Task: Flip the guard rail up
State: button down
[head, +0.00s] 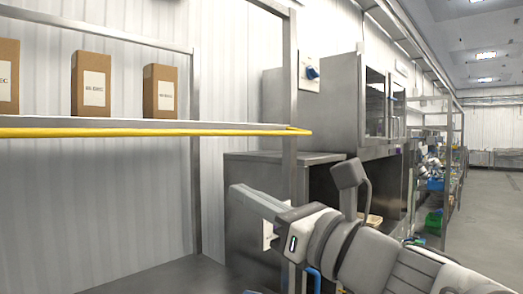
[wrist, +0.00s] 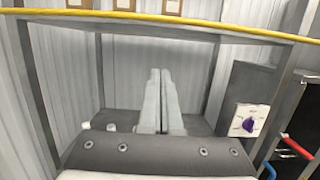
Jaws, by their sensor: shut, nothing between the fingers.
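The guard rail is a long yellow bar (head: 150,132) along the front edge of the upper shelf. It lies low, at about shelf height, and its right end bends back near the shelf's right post. It also crosses the top of the wrist view (wrist: 200,22).
Several brown boxes (head: 91,84) stand on the metal shelf (head: 100,124). A steel cabinet (head: 340,100) and a lower steel unit (head: 258,215) stand right of the shelf. A panel with a dark knob (wrist: 248,122) and red and blue handles (wrist: 297,148) are at the right. The space below the shelf looks mostly free.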

aim_at(198, 133)
jog(key=shift+w+a, duration=0.1)
jog(key=w+a+r+p, duration=0.2)
jog(key=w+a+r, duration=0.4)
jog(key=a, duration=0.1)
jog(key=shift+p, duration=0.4)
jog(key=shift+w+a+r+p, duration=0.15)
jog(key=shift+r+p, duration=0.15)
jog(key=shift+p, duration=0.2)
jog(key=p, duration=0.2)
jog(key=shift+r+g+h+p, duration=0.15)
jog(key=shift+g+h+p, duration=0.15)
jog(key=shift+h, duration=0.1)
jog(key=shift+r+g+h+p, duration=0.3)
jog(key=shift+h+p, duration=0.1)
jog(key=shift+p, duration=1.55)
